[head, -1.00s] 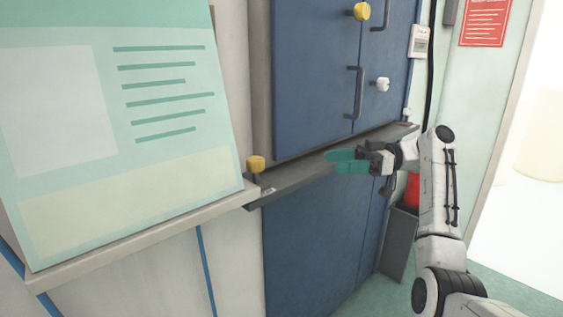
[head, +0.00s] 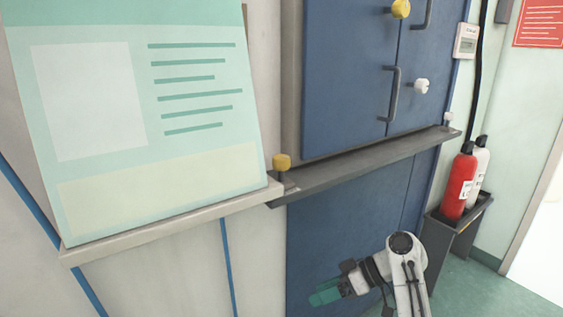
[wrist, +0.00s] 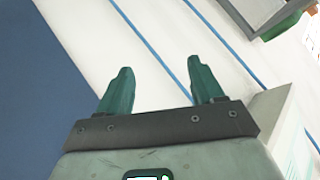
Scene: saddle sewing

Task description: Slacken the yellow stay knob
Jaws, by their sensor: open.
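Two yellow knobs show in the head view. One yellow knob (head: 282,162) stands upright on a short stem at the left end of a dark grey ledge (head: 370,165). The other yellow knob (head: 401,9) sticks out from the blue cabinet door near the top edge of the picture. My gripper (head: 318,298) is low in front of the blue panel, below the ledge, pointing left and apart from both knobs. In the wrist view its two green fingers (wrist: 160,75) are spread with nothing between them. No yellow knob shows in the wrist view.
A white knob (head: 422,86) and dark handles are on the blue doors (head: 345,80). A sloping green board (head: 150,100) rests on a pale shelf (head: 170,222) at left. Fire extinguishers (head: 460,183) stand in a grey stand at right. The panel below the ledge is clear.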

